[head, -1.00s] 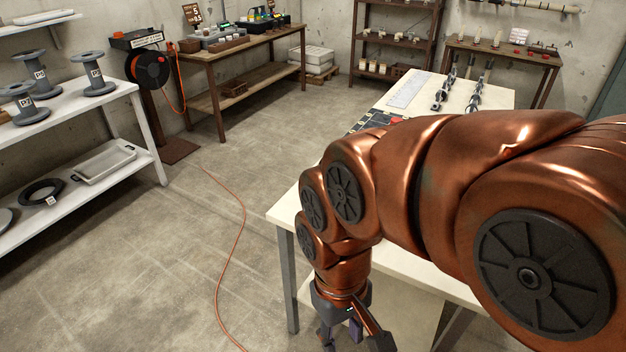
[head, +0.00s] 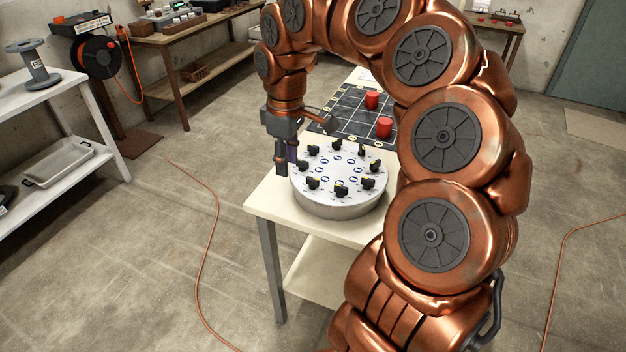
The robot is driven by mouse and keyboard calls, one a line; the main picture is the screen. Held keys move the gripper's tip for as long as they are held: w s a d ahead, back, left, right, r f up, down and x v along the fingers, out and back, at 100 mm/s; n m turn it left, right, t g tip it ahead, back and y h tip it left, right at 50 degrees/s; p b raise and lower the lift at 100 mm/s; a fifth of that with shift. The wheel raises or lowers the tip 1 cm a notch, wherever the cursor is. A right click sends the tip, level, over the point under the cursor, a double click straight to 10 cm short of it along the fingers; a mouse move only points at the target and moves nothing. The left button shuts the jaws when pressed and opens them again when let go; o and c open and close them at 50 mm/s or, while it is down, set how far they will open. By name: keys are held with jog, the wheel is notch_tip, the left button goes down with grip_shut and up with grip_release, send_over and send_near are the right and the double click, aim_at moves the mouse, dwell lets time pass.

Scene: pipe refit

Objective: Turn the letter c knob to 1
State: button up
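A round white dial plate (head: 338,199) with several black knobs in a ring stands on the near end of the cream table. The knobs have yellowish pointer marks. The blue-ringed letters and the scale marks are too small to read, so I cannot tell which knob is letter c or where it points. My gripper (head: 296,152) hangs down at the plate's back left edge, beside the leftmost knobs. Its fingers look spread, with nothing seen between them. I cannot tell whether a finger touches the plate.
Two red cylinders (head: 384,127) stand on a black gridded mat (head: 350,104) behind the plate. My arm hides the table's right part. A white shelf (head: 92,112) is at left.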

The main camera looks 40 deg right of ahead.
send_over(313, 178)
notch_tip(313, 178, down, 4)
jog(key=shift+f+b, duration=0.1)
jog(key=shift+b, duration=0.25)
jog(key=shift+f+p, duration=0.5)
jog(key=shift+f, duration=3.3)
grip_shut()
